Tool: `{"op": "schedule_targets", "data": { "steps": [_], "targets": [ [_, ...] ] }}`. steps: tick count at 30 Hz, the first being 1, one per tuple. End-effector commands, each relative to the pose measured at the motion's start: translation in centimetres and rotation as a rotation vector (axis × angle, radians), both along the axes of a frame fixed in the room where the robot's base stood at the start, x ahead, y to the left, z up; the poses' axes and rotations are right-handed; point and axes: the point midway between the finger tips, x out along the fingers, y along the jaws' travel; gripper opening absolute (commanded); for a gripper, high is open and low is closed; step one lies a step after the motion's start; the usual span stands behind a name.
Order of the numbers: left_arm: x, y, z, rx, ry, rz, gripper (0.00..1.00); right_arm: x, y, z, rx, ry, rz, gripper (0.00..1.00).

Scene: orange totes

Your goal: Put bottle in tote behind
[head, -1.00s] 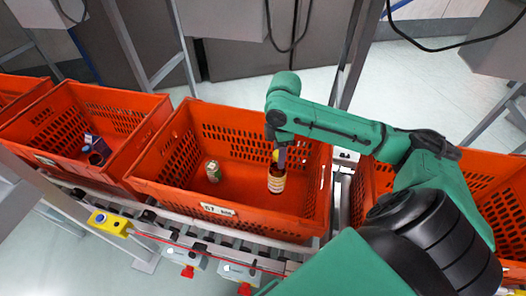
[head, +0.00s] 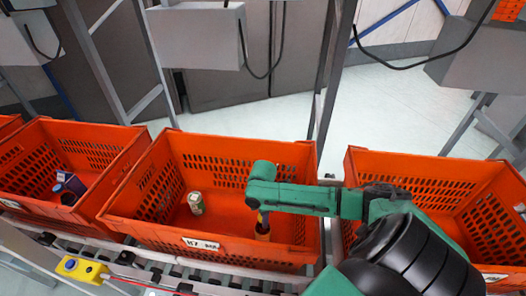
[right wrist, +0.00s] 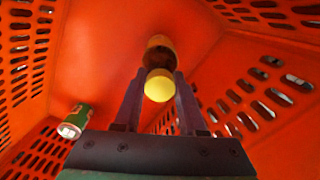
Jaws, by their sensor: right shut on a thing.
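The brown bottle (head: 263,233) with a yellow cap is inside the middle orange tote (head: 150,236), near its right front part. In the right wrist view the bottle's yellow cap (right wrist: 158,86) sits between the two fingers. My right gripper (head: 263,217) reaches down into this tote and is shut on the bottle near its top. In the head view my arm hides the upper bottle. I cannot tell whether the bottle's base touches the tote floor. My left gripper is not in view.
A green and white can (head: 196,203) stands in the same tote, left of the bottle; it also shows in the right wrist view (right wrist: 75,121). A left tote (head: 108,175) holds a dark blue item (head: 70,184). A right tote (head: 410,165) stands beyond a gap. Metal posts rise behind.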

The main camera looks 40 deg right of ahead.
Motion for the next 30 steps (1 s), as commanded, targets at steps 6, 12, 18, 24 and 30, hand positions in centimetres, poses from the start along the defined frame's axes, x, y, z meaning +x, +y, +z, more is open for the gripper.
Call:
{"op": "schedule_targets", "data": {
  "steps": [6,12,18,24,30],
  "targets": [
    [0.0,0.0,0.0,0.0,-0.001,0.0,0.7,0.0,0.0,0.0,0.0,0.001,0.0,0.71],
    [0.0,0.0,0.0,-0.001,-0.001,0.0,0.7,0.0,0.0,0.0,-0.001,0.001,0.0,0.71],
    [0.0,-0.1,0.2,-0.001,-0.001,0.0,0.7,0.0,-0.1,0.9,-0.001,-0.001,0.0,0.71],
    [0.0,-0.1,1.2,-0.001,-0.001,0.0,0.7,0.1,-0.1,5.9,-0.002,-0.003,0.001,0.71],
    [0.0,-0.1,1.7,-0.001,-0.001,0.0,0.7,0.2,-0.1,10.7,-0.002,-0.001,0.0,0.71]
  ]
}}
